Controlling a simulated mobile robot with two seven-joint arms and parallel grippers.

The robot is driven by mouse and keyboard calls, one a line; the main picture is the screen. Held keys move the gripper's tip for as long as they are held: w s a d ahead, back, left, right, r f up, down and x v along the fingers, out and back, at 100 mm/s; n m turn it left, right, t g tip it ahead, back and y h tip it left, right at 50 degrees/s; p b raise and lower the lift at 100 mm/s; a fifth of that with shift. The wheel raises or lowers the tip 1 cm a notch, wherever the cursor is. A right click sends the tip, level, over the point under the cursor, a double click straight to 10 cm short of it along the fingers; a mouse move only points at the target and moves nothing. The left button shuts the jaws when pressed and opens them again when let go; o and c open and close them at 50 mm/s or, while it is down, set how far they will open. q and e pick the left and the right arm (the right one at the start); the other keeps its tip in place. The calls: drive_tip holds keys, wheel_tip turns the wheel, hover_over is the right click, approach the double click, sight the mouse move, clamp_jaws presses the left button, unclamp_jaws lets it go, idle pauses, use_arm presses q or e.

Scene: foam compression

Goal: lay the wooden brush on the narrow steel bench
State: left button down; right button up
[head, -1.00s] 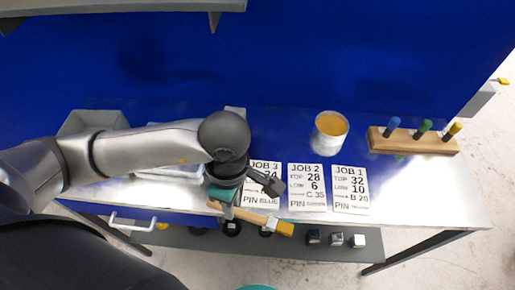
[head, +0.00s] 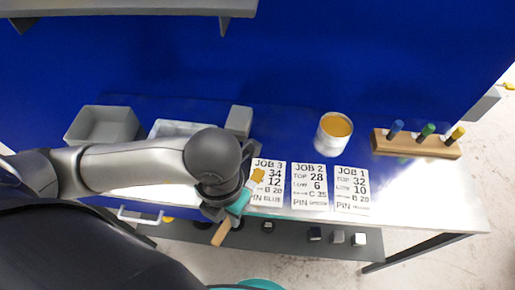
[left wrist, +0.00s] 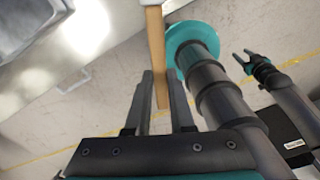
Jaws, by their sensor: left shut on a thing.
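My left gripper (head: 234,209) is shut on the wooden brush above the front edge of the steel bench (head: 440,197). The brush's pale handle (head: 221,233) sticks out below the gripper, toward the front. The middle of the brush is hidden by the gripper. In the left wrist view the wooden handle (left wrist: 157,50) runs between the fingers of my left gripper (left wrist: 160,80). My right gripper (left wrist: 246,58) shows small at the right there, its fingers apart and empty.
Three job cards (head: 309,187) lie on the bench. An open can (head: 333,133) and a wooden block with coloured pegs (head: 415,144) stand behind. Grey bins (head: 103,127) are at the left. A lower shelf (head: 290,240) holds small blocks. The bench's right front is clear.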

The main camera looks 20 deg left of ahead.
use_arm(q)
approach(245, 160)
drive_tip(key=shift+s+f, duration=0.2)
drive_tip(key=shift+f, duration=0.35)
wheel_tip(245, 160, down, 5)
drive_tip(key=shift+r, duration=0.15)
drive_tip(key=shift+w, duration=0.2)
drive_tip(key=shift+f, duration=0.25)
drive_tip(key=c, duration=0.8)
unclamp_jaws()
wheel_tip(245, 160, up, 12)
drive_tip(key=shift+w+r+p, duration=0.15)
drive_tip(key=shift+p, duration=0.35)
